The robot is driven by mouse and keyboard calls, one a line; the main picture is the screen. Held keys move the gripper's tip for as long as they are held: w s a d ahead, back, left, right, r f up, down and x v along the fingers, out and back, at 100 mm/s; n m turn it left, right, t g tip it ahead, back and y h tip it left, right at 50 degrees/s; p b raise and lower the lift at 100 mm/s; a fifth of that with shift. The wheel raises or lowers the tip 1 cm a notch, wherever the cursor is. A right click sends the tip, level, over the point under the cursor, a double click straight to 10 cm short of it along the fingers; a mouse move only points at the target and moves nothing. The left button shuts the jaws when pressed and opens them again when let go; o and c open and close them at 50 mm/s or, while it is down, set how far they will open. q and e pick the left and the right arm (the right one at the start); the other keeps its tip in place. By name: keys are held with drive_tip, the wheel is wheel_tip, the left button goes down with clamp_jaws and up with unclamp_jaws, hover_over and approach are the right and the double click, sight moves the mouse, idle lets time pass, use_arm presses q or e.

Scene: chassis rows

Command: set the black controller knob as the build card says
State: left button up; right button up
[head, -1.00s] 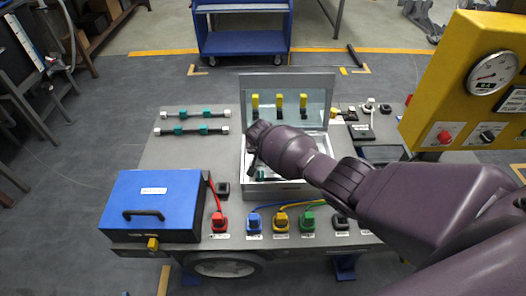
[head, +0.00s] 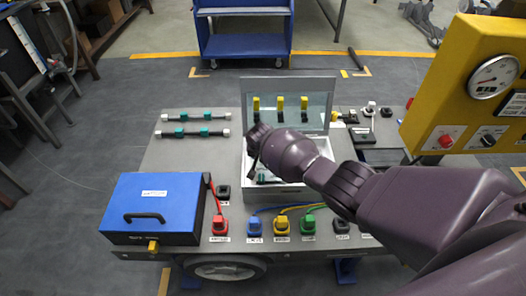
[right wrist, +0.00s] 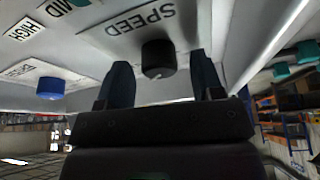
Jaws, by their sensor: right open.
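The black knob (right wrist: 158,55) shows in the right wrist view under a white plate printed SPEED, with MID and HIGH labels further left. A small light mark shows on the knob's end. My right gripper (right wrist: 162,66) is open, its two dark fingers on either side of the knob in the picture; I cannot tell whether they touch it. In the head view my right gripper (head: 256,150) reaches down into the open box (head: 276,194), and my wrist hides the knob. I cannot make out a build card. My left gripper is not in view.
A blue knob (right wrist: 50,88) sits left of the black one. The box's raised lid (head: 290,88) stands behind my wrist. A blue case (head: 152,205) stands front left; coloured plugs (head: 281,228) line the front. A yellow gauge panel (head: 465,85) stands at right.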

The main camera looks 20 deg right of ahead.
drive_tip(key=p+v, duration=0.4)
drive_tip(key=v, duration=0.6)
drive_tip(key=shift+r, duration=0.3)
drive_tip(key=shift+s, duration=0.1)
